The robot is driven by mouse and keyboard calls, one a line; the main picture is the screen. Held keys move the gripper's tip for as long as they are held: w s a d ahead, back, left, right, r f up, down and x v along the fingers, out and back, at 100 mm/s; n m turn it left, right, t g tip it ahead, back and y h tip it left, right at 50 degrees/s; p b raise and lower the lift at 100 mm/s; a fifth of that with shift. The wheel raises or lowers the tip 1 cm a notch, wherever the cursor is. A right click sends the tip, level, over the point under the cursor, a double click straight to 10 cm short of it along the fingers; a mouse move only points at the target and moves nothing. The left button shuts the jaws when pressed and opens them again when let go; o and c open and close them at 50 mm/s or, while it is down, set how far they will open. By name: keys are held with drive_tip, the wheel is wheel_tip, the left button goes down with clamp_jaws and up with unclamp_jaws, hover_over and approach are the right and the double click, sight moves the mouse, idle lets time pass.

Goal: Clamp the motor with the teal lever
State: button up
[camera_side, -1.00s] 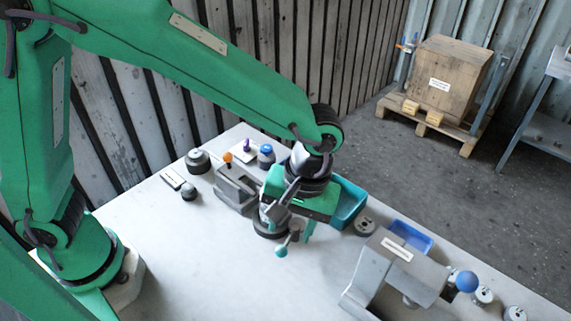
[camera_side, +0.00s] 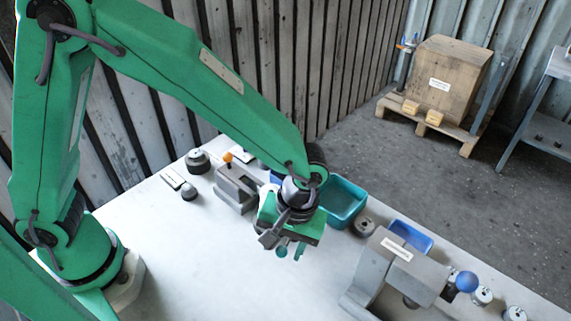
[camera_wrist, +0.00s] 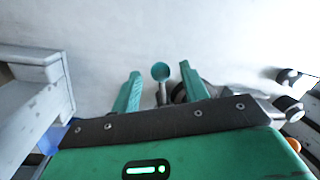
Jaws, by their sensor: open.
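The teal lever shows its round teal knob (camera_wrist: 160,70) in the wrist view, on a thin grey stem. In the side view the knob (camera_side: 281,252) is just below my gripper, partly merged with the teal fingers. My gripper (camera_side: 291,250) is open, and in the wrist view its two teal fingers (camera_wrist: 159,78) stand either side of the knob, with gaps on both sides. Whether the knob lies level with the fingertips I cannot tell. The motor and the clamp body are mostly hidden by my gripper; a dark round edge shows behind the right finger in the wrist view.
A grey fixture with an orange knob (camera_side: 228,157) stands left of my gripper. A teal bin (camera_side: 343,203) and a blue bin (camera_side: 410,235) lie to the right. A large grey fixture with a blue ball (camera_side: 466,281) stands front right. The white table (camera_side: 200,260) is clear at front left.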

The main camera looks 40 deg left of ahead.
drive_tip(key=shift+a+f, duration=0.1)
drive_tip(key=shift+f, duration=0.3)
clamp_jaws()
